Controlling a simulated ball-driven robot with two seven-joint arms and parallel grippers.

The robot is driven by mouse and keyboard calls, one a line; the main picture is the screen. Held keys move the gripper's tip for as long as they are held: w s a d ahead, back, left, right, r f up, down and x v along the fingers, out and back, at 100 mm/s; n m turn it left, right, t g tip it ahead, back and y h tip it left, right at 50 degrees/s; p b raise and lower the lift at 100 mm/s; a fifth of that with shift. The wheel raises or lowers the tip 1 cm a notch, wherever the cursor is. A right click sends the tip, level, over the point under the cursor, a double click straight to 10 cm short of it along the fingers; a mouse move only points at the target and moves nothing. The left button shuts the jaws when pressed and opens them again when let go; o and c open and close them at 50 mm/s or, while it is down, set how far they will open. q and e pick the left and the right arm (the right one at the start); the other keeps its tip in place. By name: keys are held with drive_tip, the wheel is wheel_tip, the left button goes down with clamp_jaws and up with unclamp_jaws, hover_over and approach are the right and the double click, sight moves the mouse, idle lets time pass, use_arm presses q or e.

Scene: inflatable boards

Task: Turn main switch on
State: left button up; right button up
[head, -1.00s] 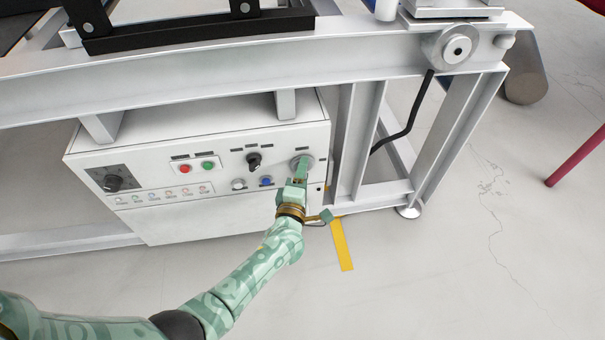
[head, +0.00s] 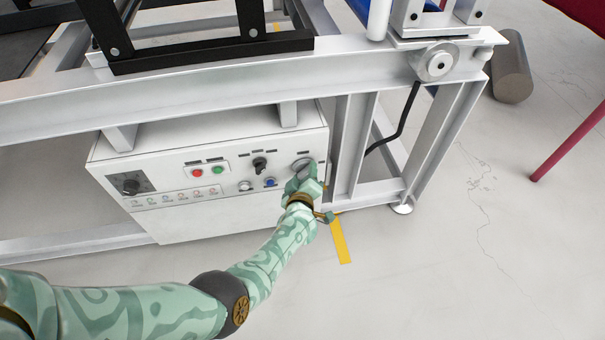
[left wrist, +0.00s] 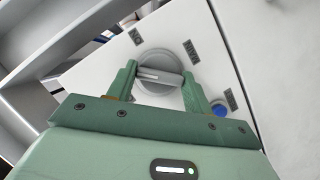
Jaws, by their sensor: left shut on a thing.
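The main switch is a round grey rotary knob with a raised bar handle (left wrist: 158,76). It sits at the upper right of the white control box's front panel, partly hidden by my gripper in the head view (head: 301,164). My left gripper (head: 304,175) is at the switch. In the left wrist view its two green fingers (left wrist: 160,82) stand at either end of the bar handle, shut on it. The bar lies across between the fingers, slightly tilted in that view. Small dark labels (left wrist: 191,51) stand beside the knob. My right gripper is not in view.
The white control box (head: 240,217) also carries red (head: 197,174) and green (head: 218,170) buttons, a black knob (head: 260,163) and a blue button (head: 270,182). A grey metal frame (head: 445,140) stands above and right. Clear floor lies in front.

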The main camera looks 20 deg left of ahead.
use_arm(q)
drive_tip(key=shift+d+r+m+g+y, duration=0.1)
drive_tip(key=shift+m+g+y, duration=0.25)
drive_tip(key=shift+m, duration=0.25)
drive_tip(key=shift+m+g+p, duration=0.25)
drive_tip(key=shift+m+p, duration=0.05)
drive_tip(key=shift+m, duration=0.1)
drive_tip(key=m+g+y, duration=0.1)
drive_tip(key=m, duration=0.1)
drive_tip(key=m+g+y, duration=0.1)
drive_tip(key=m, duration=0.1)
drive_tip(key=shift+w+d+m+b, duration=0.15)
drive_tip(key=shift+m+b, duration=0.15)
drive_tip(key=shift+b, duration=0.1)
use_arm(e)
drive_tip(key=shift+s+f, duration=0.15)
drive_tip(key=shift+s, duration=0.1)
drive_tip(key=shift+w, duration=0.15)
use_arm(q)
drive_tip(key=o, duration=1)
drive_tip(key=shift+y, duration=0.25)
